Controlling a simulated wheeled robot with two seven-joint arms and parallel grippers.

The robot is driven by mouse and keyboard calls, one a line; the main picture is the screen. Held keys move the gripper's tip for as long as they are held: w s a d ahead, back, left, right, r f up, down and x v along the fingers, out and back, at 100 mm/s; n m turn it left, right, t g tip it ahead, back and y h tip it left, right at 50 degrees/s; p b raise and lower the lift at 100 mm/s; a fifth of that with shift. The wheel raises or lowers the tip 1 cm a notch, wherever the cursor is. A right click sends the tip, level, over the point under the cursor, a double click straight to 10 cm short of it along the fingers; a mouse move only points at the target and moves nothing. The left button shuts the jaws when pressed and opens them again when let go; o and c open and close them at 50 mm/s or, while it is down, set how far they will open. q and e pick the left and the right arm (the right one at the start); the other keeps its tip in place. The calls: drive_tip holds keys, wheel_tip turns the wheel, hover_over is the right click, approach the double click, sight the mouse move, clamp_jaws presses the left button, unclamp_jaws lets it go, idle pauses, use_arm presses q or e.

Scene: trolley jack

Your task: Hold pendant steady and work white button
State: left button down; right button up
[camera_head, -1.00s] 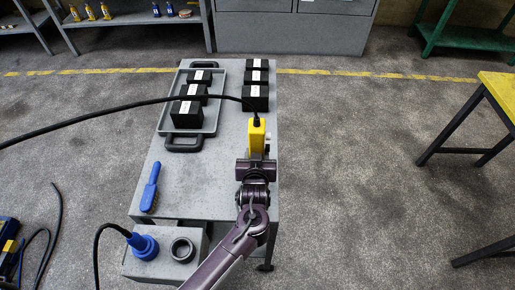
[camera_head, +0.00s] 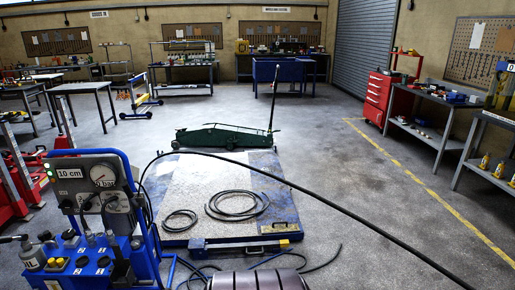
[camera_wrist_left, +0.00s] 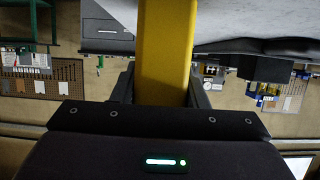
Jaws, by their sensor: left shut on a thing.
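The yellow pendant (camera_wrist_left: 165,45) shows in the left wrist view as an upright yellow bar. My left gripper (camera_wrist_left: 162,90) is shut on it, with one dark finger on each side. The white button does not show in either current view, and the rest of the pendant is cut off by the frame. In the head view, neither the pendant nor my grippers are in sight. A black cable (camera_head: 330,192) runs there from the blue hydraulic unit (camera_head: 95,250) across to the lower right.
The blue unit at the lower left has a dial gauge (camera_head: 103,174) and a "10 cm" sign (camera_head: 70,173). Coiled hoses (camera_head: 238,205) lie on the worn platform (camera_head: 180,185). A red cabinet (camera_head: 379,99) and benches stand at the right. Floor right of the platform is open.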

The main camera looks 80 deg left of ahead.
drive_tip(key=shift+a, duration=0.1)
drive_tip(key=shift+c, duration=0.2)
clamp_jaws()
idle(1.7)
